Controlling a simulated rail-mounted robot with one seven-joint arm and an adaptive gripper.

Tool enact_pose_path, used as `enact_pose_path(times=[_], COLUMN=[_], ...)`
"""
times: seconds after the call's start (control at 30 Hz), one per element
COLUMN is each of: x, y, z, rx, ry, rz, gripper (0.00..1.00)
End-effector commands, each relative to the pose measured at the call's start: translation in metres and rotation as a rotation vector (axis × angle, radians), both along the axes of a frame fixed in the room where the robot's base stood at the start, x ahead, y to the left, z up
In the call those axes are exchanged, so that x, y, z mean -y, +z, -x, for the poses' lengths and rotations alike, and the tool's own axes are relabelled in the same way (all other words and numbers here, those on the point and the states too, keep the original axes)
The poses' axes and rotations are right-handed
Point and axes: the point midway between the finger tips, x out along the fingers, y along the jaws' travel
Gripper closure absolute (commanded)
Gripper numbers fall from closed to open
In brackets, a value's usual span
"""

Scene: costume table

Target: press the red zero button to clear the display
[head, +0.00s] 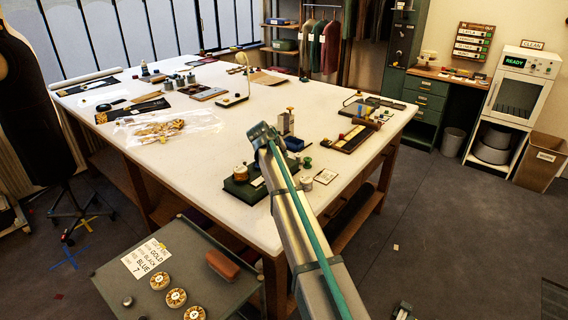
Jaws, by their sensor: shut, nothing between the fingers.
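My arm reaches up from the bottom of the head view over the near edge of the white-topped table (225,125). My gripper (268,143) is at its far end, small in the picture; it is shut and empty. I cannot make out a red zero button. An oven-like cabinet (513,90) at the far right has a lit green READY display (515,62). Whether this is the display of the task, I cannot tell. Small devices near the gripper are too small to read, and my arm covers part of that area.
A green base (240,190) with brass-coloured parts stands on the table left of my arm. A wooden board (345,138) lies to the right. A grey cart (130,275) with a sign and gold discs stands at front left. The floor at right is mostly clear.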

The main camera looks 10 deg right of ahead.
Motion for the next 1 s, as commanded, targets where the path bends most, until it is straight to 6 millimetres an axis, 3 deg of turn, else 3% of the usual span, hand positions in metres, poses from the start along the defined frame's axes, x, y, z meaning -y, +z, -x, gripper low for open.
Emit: enact_pose_path(times=[0.4, 1.0], x=[0.000, 0.000], y=[0.039, 0.041], z=[0.000, 0.000], rx=[0.001, 0.000], ry=[0.001, 0.000], rz=[0.000, 0.000], gripper=[1.00, 1.00])
